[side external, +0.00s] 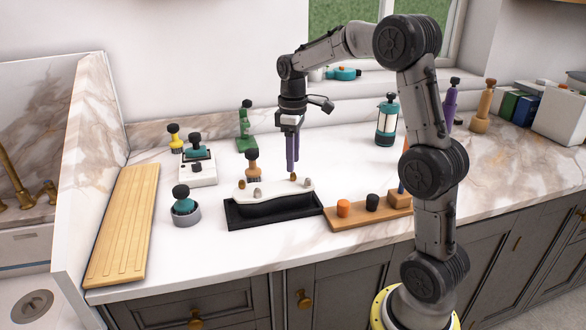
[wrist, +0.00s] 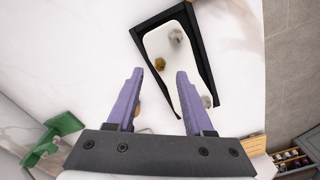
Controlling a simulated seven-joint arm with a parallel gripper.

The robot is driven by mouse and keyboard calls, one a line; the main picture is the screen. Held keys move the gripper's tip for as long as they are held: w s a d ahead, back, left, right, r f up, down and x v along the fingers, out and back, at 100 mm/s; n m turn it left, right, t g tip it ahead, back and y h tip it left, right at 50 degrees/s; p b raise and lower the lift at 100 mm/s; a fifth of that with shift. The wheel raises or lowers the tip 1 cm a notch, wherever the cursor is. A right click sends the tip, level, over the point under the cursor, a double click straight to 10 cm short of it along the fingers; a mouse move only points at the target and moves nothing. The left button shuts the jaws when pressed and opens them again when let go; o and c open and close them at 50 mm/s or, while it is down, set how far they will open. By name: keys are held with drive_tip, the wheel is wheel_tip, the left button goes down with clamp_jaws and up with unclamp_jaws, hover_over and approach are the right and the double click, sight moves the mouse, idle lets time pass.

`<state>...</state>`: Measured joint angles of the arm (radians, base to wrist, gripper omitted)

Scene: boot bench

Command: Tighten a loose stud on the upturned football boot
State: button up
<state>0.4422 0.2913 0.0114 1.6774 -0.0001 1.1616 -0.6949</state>
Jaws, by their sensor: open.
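The upturned boot shows its white sole (side external: 275,191) facing up in a black tray (side external: 232,215); the sole also shows in the wrist view (wrist: 163,40). Brass-coloured studs (side external: 241,184) and grey studs (side external: 257,192) stand on it. One brass stud (side external: 292,176) is just below my gripper (side external: 293,168) in the side view. In the wrist view my gripper (wrist: 159,78) is open, with two purple fingers apart and nothing between them. A brass stud (wrist: 160,63) shows just beyond the fingertips, and a grey stud (wrist: 207,101) is beside the right finger. I cannot tell which stud is loose.
A wooden block (side external: 360,215) with orange and black knobs stands right of the tray. A teal-topped round pot (side external: 185,207), a white box (side external: 197,169) and a wooden board (side external: 124,222) are to the left. A green stand (side external: 246,130) and a brush (side external: 252,163) stand behind.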

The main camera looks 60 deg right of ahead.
sight(293, 176)
drive_tip(key=shift+f, duration=1.8)
clamp_jaws()
